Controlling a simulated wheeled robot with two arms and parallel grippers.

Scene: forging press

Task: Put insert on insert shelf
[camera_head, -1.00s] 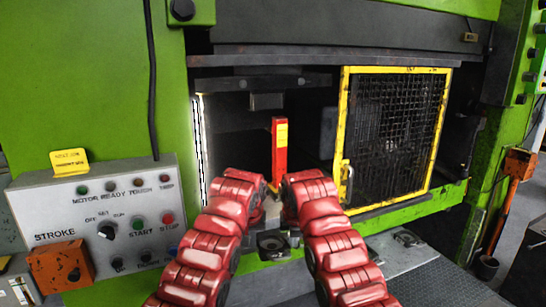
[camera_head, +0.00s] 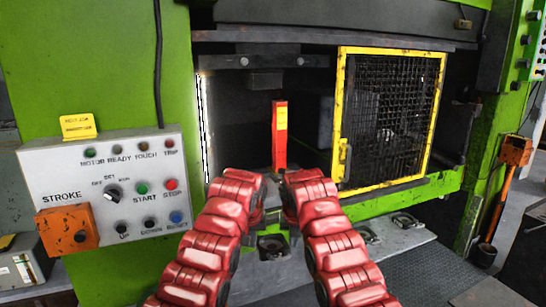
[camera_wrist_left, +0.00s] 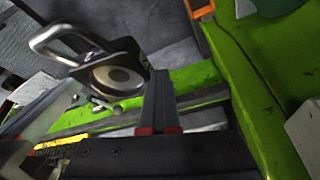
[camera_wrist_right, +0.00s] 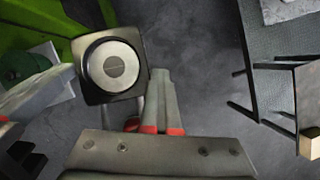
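The insert seems to be the dark square block with a round pale metal centre and a bent metal handle (camera_wrist_left: 110,70). In the right wrist view a matching block (camera_wrist_right: 112,65) is left of the fingertips, its handle running down beside them; I cannot tell whether they touch. In the head view a dark block with a round top (camera_head: 272,246) sits low between my arms. My left gripper (camera_wrist_left: 160,75) has its fingers together with nothing visible between them. My right gripper (camera_wrist_right: 162,72) also looks shut. Both grippers are mostly hidden behind my red arms in the head view. The insert shelf is not clearly identifiable.
The green press has a yellow-framed mesh guard (camera_head: 390,118) right of its opening. The control panel (camera_head: 105,185) is at left. A grey ledge (camera_head: 400,238) with another dark item (camera_head: 368,235) runs along the front.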

